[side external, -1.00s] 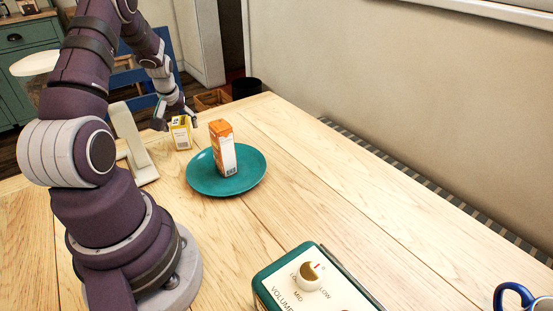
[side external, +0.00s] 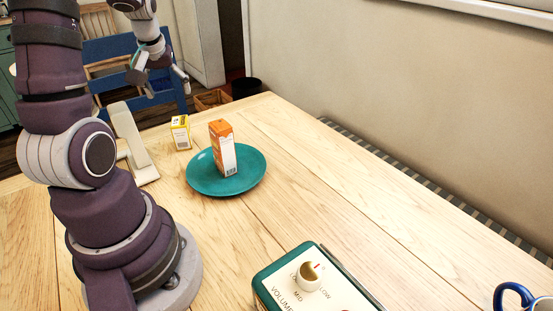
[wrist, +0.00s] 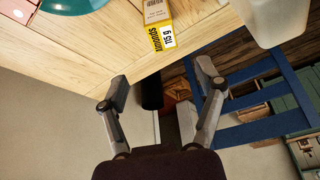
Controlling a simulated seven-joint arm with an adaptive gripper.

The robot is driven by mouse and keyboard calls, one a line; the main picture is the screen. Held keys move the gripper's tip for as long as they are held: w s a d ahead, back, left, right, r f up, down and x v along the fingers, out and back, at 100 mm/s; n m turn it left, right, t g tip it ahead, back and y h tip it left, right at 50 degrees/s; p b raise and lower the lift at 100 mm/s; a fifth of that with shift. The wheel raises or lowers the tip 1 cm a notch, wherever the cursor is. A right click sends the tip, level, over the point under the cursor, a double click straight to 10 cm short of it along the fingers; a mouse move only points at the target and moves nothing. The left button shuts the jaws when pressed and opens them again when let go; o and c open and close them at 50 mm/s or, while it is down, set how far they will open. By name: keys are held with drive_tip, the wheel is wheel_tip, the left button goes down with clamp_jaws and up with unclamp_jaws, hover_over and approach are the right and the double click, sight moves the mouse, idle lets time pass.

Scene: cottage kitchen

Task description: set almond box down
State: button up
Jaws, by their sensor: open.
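The almond box (side external: 180,132), a small yellow and white carton, stands upright on the wooden table behind and left of the teal plate, apart from it. In the wrist view the box (wrist: 161,37) shows beyond the fingertips, at the top of the picture. My gripper (side external: 168,93) is open and empty, raised above and behind the box near the table's far edge. In the wrist view my gripper's fingers (wrist: 162,72) are spread wide with nothing between them.
An orange and white carton (side external: 222,148) stands on the teal plate (side external: 245,181). A white angled stand (side external: 130,140) is left of the almond box. A teal radio-like device (side external: 310,282) and blue mug (side external: 512,293) are in front. Blue chair (side external: 105,48) behind. The table's right side is clear.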

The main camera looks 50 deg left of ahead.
drive_tip(key=w+d+r+m+t, duration=0.2)
drive_tip(key=w+d+r+m, duration=0.15)
drive_tip(key=d, duration=0.45)
drive_tip(key=s+d+r+m+t+h, duration=0.1)
drive_tip(key=d+m+h, duration=0.1)
drive_tip(key=d+m, duration=0.3)
drive_tip(key=s+d+r+m+h, duration=0.1)
drive_tip(key=d+m, duration=0.4)
drive_tip(key=d, duration=0.8)
drive_tip(key=shift+s+d+t+h, duration=0.3)
drive_tip(key=shift+s+t+h, duration=0.15)
drive_tip(key=shift+s, duration=0.3)
drive_tip(key=shift+r, duration=0.1)
